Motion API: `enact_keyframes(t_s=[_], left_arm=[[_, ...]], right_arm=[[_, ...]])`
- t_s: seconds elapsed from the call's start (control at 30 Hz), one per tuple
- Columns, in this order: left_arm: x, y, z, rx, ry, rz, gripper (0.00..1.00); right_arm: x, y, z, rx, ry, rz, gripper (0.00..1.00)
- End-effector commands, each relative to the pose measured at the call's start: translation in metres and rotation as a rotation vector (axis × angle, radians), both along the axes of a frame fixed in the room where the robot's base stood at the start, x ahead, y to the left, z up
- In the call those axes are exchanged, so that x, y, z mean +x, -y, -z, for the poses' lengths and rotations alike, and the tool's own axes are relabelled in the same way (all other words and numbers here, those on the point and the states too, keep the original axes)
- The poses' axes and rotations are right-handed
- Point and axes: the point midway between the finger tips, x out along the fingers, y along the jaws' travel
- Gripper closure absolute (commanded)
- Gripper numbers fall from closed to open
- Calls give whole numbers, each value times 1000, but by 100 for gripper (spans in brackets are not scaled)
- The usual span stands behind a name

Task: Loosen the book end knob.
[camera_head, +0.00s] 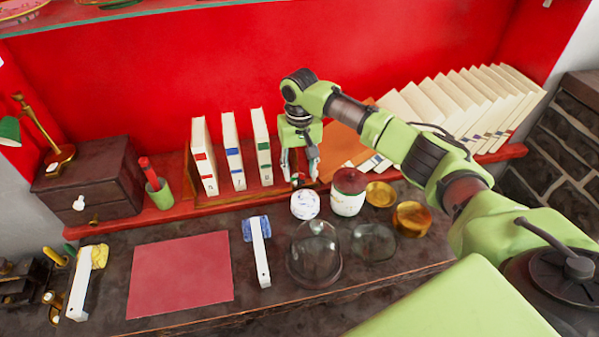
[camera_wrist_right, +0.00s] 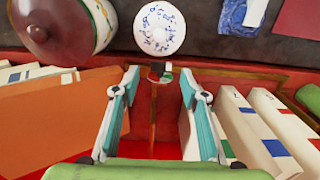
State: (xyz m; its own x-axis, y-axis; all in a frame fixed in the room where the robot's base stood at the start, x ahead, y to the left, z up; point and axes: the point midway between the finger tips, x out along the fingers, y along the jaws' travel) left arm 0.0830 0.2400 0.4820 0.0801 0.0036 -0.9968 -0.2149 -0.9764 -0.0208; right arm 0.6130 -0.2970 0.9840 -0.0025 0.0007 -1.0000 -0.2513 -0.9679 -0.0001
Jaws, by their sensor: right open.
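My right gripper (camera_head: 299,166) reaches down at the front of the red shelf, just right of the upright books. In the right wrist view its two teal fingers (camera_wrist_right: 158,78) are apart, with nothing gripped. A small dark knob-like part (camera_wrist_right: 158,71) with a pale and green patch shows between and just beyond the fingertips, at the end of a thin wooden strip. I take it for the book end knob; it also shows small below the gripper in the head view (camera_head: 299,180). No contact with it is clear. My left gripper is out of view.
Upright white books (camera_head: 229,150) stand left of the gripper; leaning books (camera_head: 470,105) fill the right. A blue-white round lidded piece (camera_head: 305,204) and a brown-topped jar (camera_head: 348,192) stand close in front. A glass dome (camera_head: 314,255) sits nearer. The red mat (camera_head: 180,275) is bare.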

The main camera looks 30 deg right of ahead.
Motion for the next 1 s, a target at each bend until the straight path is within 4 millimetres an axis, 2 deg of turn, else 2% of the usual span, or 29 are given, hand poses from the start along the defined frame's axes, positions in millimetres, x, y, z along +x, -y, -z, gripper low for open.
enact_keyframes(t_s=[0.1, 0.17, 0.3, 0.57, 0.7, 1.0], left_arm=[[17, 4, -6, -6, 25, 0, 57], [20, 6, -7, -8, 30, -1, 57], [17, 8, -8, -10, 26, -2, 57], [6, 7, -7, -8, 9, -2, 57], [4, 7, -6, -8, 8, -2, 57], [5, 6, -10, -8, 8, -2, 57]], right_arm=[[0, 0, 15, 0, -2, 1, 60], [0, -1, 21, 0, -1, 0, 60], [0, 0, 28, 0, 0, 0, 60], [0, -1, 29, 0, 1, -1, 60], [0, 0, 29, 0, 1, -1, 96], [0, -1, 27, -16, -3, -1, 98]])
